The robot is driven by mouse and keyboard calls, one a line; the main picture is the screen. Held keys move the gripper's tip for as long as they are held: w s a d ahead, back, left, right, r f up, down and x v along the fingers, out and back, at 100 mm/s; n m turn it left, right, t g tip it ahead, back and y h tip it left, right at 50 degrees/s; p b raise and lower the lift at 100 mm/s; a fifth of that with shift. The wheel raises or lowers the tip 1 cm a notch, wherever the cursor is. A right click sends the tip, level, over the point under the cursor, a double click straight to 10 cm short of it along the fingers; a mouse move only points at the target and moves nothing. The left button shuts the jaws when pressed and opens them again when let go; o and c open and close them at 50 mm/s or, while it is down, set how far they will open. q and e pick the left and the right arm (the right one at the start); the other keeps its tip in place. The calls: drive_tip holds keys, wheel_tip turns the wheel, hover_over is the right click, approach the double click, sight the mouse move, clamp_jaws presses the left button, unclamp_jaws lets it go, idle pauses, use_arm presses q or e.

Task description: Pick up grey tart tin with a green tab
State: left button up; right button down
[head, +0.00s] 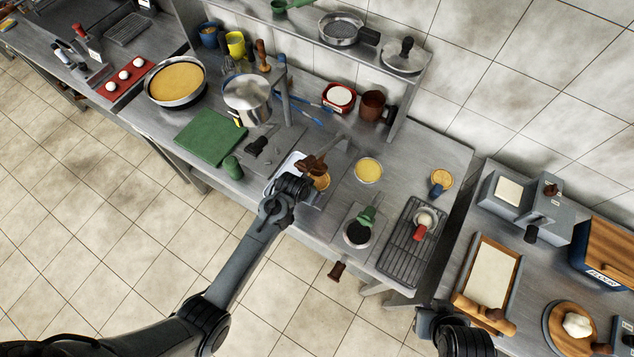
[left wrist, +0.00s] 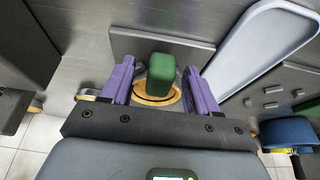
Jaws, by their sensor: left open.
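The grey tart tin shows in the left wrist view as a round tan-filled tart (left wrist: 152,97) with an upright green tab (left wrist: 160,72) over it. My left gripper (left wrist: 160,88) is open, with one purple finger on each side of the green tab. I see gaps between the fingers and the tab. In the head view my left gripper (head: 316,168) is over the tart (head: 321,182), which is partly hidden beneath it; the green tab cannot be made out there.
A pale tray (head: 284,171) lies close to the left of the tart. A yellow-filled tin (head: 369,170) stands to its right, and a tart with a blue tab (head: 442,179) is farther right. A wire rack (head: 408,250) and a green board (head: 208,136) flank the area.

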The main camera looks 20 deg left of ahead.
use_arm(q)
clamp_jaws()
idle(0.4)
drive_tip(key=shift+s+r, duration=0.1)
drive_tip(key=shift+s+a+r, duration=0.1)
drive_tip(key=shift+s+r, duration=0.25)
drive_tip(key=shift+r, duration=0.05)
drive_tip(key=s+a+r, duration=0.1)
drive_tip(key=s+r, duration=0.2)
drive_tip(key=s, duration=0.3)
drive_tip(key=s+a+r, duration=0.2)
drive_tip(key=s+r, duration=0.2)
drive_tip(key=s, duration=0.2)
drive_tip(key=shift+s+p, duration=0.3)
drive_tip(key=shift+s, duration=0.05)
drive_tip(key=c, duration=0.6)
unclamp_jaws()
clamp_jaws()
